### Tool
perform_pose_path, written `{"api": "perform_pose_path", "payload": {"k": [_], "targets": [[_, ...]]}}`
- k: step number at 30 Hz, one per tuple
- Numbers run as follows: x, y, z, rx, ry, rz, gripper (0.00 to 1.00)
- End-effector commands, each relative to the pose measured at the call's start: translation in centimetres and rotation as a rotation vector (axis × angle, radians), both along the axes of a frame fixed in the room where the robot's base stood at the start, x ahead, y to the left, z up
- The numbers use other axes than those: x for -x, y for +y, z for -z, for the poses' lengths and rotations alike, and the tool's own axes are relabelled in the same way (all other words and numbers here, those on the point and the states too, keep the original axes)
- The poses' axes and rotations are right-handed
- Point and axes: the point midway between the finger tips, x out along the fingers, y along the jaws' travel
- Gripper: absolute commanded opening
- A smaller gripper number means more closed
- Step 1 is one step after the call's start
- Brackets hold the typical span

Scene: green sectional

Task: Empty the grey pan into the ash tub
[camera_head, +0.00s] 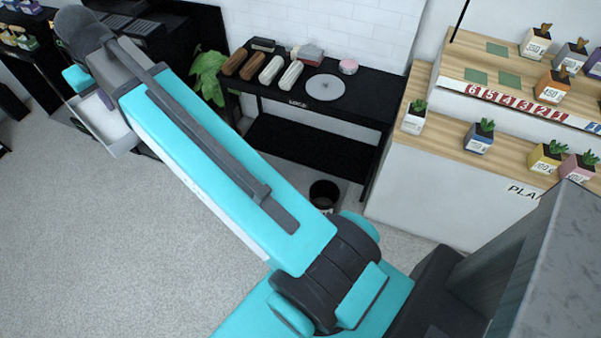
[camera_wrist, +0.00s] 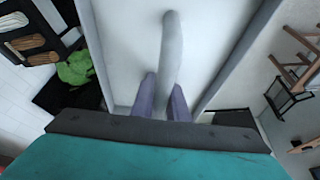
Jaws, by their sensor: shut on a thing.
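The grey pan (camera_head: 108,125) is light grey and box-like, at the upper left of the head view, held off the floor at the end of my outstretched arm. In the wrist view the pan (camera_wrist: 125,45) fills the upper middle, with its curved grey handle (camera_wrist: 172,45) running down between my fingers. My gripper (camera_wrist: 163,97) has two purple fingers shut on the handle. I cannot make out any contents in the pan. The ash tub is probably the round black bucket (camera_head: 324,193) on the floor in the head view, well to the right of the pan; its inside is dark.
A black table (camera_head: 330,108) with brushes and a grey disc stands behind the bucket. A wooden-topped plant counter (camera_head: 470,160) with potted plants is right of it. A green plant (camera_head: 208,78) stands left of the table. Open carpet (camera_head: 120,240) lies at the left.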

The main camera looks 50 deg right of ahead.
Motion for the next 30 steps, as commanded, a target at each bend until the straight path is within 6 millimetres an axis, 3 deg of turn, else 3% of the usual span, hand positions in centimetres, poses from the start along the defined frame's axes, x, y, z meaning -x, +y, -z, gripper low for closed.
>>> {"api": "perform_pose_path", "payload": {"k": [5,11,30], "targets": [[-0.1,-0.4,0.4,0.0,-0.001,0.001,0.0],[-0.5,-1.9,2.7,-0.001,-0.001,-0.008,0.0],[-2.1,-12.2,17.0,-0.002,0.0,-0.08,0.0]]}}
